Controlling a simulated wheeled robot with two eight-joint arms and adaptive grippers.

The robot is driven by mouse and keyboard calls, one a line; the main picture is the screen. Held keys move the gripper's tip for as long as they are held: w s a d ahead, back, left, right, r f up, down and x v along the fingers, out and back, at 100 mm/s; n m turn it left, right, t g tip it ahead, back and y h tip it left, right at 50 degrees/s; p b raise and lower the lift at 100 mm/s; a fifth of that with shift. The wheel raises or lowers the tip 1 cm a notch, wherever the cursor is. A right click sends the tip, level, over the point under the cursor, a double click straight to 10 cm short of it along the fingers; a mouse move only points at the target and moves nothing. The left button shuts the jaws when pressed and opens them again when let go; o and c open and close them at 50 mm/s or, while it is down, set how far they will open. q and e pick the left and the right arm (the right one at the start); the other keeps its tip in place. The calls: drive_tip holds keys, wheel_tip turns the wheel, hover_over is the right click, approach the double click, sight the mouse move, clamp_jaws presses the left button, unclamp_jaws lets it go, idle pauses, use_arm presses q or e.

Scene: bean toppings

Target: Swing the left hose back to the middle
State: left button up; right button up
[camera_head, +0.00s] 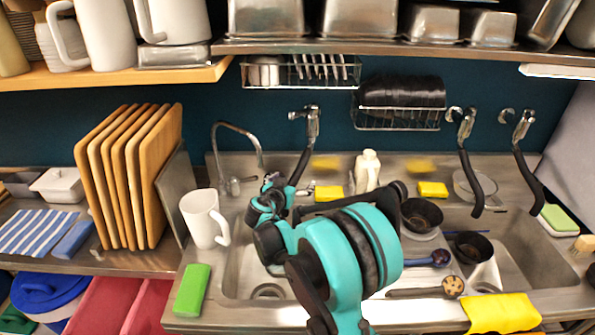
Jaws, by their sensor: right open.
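The left hose (305,155) hangs from the wall behind the sink, with a metal hook and spray handle at its top and a black tube curving down to the left. Its lower end reaches down behind my right gripper (284,186), so I cannot tell whether they touch. My teal and black right arm comes up from the bottom middle over the sink (231,270) and hides part of it. The right gripper is open near the hose's lower end. My left gripper is not in view.
A faucet (238,135) stands left of the hose, a white pitcher (203,218) at the sink's left edge. A soap bottle (367,171) and sponges line the back ledge. Two more hoses (470,165) (526,160) hang at right.

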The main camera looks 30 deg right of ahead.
drive_tip(key=shift+s+d, duration=0.1)
drive_tip(key=s+d, duration=0.5)
idle(0.7)
drive_tip(key=shift+d, duration=0.15)
drive_tip(key=s+a+r+p, duration=0.2)
drive_tip(key=s+a, duration=0.2)
drive_tip(key=s, duration=0.3)
drive_tip(key=shift+a+r, duration=0.2)
drive_tip(key=shift+r, duration=0.1)
idle(0.6)
idle(0.4)
